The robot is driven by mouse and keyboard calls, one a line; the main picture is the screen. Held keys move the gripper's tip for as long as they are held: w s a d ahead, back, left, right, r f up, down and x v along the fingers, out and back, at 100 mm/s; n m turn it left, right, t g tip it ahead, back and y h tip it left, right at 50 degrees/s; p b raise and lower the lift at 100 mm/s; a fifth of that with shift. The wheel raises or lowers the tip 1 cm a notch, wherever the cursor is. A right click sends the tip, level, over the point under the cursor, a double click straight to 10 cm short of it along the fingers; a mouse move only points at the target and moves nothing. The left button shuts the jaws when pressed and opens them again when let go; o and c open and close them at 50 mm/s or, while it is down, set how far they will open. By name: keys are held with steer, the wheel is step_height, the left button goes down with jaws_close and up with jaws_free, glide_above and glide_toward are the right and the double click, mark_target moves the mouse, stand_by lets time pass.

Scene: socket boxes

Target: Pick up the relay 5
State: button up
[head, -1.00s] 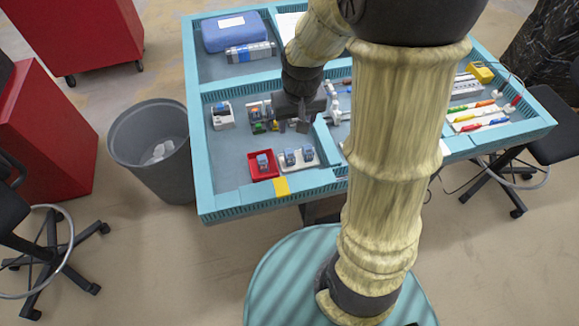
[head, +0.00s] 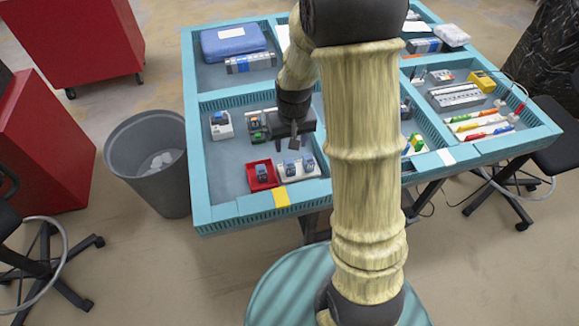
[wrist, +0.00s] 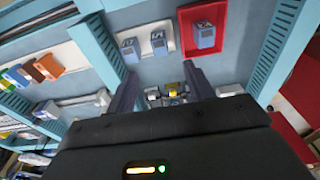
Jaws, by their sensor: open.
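Several small blue-grey relay blocks are in view, and I cannot read which one is relay 5. One relay (head: 261,170) sits in a red tray (head: 251,184); it also shows in the wrist view (wrist: 204,35). Two more relays, a middle one (head: 291,168) and a right one (head: 308,165), stand on a white tray beside it; in the wrist view they are the middle one (wrist: 158,42) and the left one (wrist: 131,49). My gripper (head: 294,138) is open and empty above the table, behind the trays. Its two fingers (wrist: 160,88) are spread in the wrist view, apart from the relays.
A white device (head: 221,125) and a module with green and black parts (head: 256,127) stand behind the trays. Raised teal dividers (head: 235,95) split the table. A blue case (head: 233,41) lies at the back. A grey bin (head: 150,160) stands left of the table.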

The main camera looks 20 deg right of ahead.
mark_target(290, 163)
steer(key=f, duration=0.5)
steer(key=w+f, duration=0.1)
steer(key=f, duration=0.1)
steer(key=shift+f, duration=0.15)
steer(key=shift+p, duration=0.3)
steer(key=shift+w+f+p, duration=0.2)
steer(key=shift+f+p, duration=0.1)
steer(key=shift+f, duration=1)
steer(key=shift+w+f+p, duration=0.15)
steer(key=shift+f+p, duration=0.15)
steer(key=shift+f, duration=0.95)
steer(key=shift+c, duration=0.4)
jaws_close()
